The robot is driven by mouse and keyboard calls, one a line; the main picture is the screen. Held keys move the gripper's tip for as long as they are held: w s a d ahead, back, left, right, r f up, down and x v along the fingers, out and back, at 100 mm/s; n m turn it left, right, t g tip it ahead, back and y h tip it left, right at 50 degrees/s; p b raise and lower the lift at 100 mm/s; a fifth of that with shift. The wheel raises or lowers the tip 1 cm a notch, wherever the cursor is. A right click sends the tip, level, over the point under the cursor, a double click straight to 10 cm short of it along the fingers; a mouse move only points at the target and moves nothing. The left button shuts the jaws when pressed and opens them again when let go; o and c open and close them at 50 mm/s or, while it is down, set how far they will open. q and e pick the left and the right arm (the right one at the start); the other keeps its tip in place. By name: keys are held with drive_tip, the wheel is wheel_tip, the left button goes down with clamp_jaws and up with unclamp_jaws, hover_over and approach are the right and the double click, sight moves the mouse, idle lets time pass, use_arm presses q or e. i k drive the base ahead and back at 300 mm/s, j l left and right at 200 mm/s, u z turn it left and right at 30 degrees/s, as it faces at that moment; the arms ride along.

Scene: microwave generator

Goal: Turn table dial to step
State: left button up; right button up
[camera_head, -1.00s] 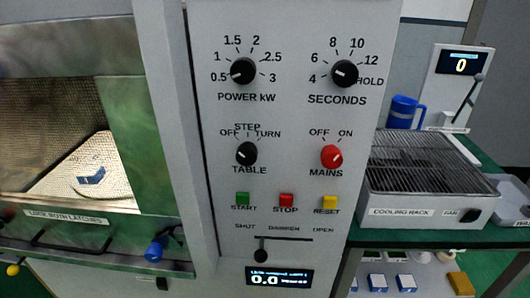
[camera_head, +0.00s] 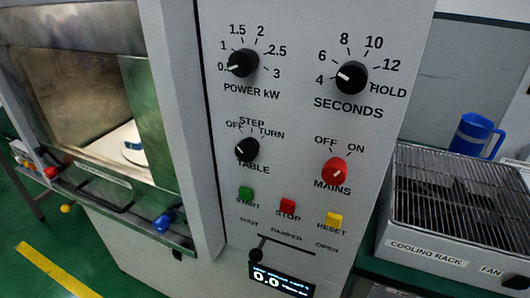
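The black table dial (camera_head: 247,150) sits on the grey control panel, below the power dial and left of the red mains dial. Its labels read OFF at left, STEP at top and TURN at right. Its white pointer mark is on the lower left side of the knob, on the OFF side. Neither of my grippers shows in the head view, and nothing touches the dial.
The power dial (camera_head: 243,63), seconds dial (camera_head: 351,77) and mains dial (camera_head: 335,171) surround it. Green, red and yellow buttons and a damper slider (camera_head: 257,254) lie below. A cooling rack (camera_head: 450,205) and blue mug (camera_head: 474,135) stand right. Blue latch handle (camera_head: 165,220) protrudes left.

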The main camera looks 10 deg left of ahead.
sight(246, 151)
drive_tip(key=l+u, duration=0.2)
drive_tip(key=l, duration=1.1)
